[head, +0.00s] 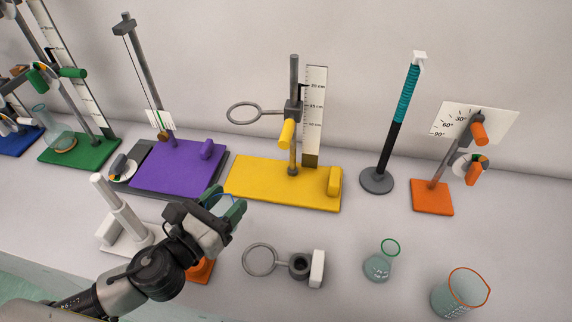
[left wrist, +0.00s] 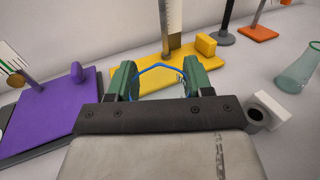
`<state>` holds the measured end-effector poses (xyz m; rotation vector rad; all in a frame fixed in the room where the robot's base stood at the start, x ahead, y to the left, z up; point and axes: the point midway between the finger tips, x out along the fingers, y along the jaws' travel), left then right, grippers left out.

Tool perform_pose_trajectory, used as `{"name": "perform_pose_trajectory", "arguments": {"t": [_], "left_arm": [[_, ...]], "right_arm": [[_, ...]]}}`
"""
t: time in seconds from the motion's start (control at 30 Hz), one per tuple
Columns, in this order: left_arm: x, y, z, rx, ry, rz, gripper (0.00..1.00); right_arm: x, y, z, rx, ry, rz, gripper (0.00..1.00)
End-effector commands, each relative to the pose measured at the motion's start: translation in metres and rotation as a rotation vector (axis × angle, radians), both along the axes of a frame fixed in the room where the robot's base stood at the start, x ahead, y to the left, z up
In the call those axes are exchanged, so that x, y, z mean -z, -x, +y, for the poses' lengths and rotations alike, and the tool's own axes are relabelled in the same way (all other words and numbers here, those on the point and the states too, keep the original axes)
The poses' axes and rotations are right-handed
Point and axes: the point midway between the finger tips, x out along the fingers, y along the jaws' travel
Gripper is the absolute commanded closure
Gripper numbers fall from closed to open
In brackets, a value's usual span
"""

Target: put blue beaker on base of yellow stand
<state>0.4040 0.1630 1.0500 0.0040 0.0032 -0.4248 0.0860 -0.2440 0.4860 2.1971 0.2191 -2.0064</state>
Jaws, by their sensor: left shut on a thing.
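The blue beaker is clear glass with a blue rim. It sits between the green-padded fingers of my left gripper (head: 224,207), which is shut on it. In the left wrist view the blue rim of the beaker (left wrist: 158,67) shows between the two fingers; its lower part is hidden. The yellow stand has a flat yellow base (head: 265,183), a grey rod, a ring and a scale. My gripper with the beaker is in front of the base's left end in the head view. The base (left wrist: 135,58) lies beyond the fingers in the wrist view. My right gripper is not in view.
A purple stand (head: 172,170) is left of the yellow one. A loose ring clamp (head: 298,266), a green-rimmed flask (head: 378,265) and an orange-rimmed beaker (head: 460,293) stand in front. A white stand (head: 122,222) is beside my arm. The yellow base's middle front is clear.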

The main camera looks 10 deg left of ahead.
Motion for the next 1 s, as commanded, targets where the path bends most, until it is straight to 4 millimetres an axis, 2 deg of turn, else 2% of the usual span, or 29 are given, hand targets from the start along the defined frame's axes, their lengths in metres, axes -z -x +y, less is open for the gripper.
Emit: {"name": "perform_pose_trajectory", "arguments": {"t": [0.17,0.4,0.6,0.8,0.83,0.9,1.0], "left_arm": [[-0.006,-0.033,-0.001,0.0,0.0,-0.003,0.73],[-0.004,-0.098,-0.003,-0.001,0.0,-0.002,0.73],[-0.003,-0.15,-0.005,0.0,0.001,0.0,0.73],[-0.002,-0.192,-0.007,0.001,0.0,0.0,0.73],[-0.001,-0.197,-0.007,0.0,0.0,0.001,0.73],[0.018,-0.194,-0.007,0.001,0.004,0.007,0.73],[0.028,-0.194,-0.007,0.002,0.003,0.006,0.73]], "right_arm": [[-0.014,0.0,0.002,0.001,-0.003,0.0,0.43],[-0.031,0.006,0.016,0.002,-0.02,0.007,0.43],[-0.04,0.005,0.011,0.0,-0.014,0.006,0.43],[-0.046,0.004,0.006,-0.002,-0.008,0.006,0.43],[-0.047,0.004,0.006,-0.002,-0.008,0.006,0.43],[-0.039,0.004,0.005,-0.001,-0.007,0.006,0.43],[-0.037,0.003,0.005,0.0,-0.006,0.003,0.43]]}}
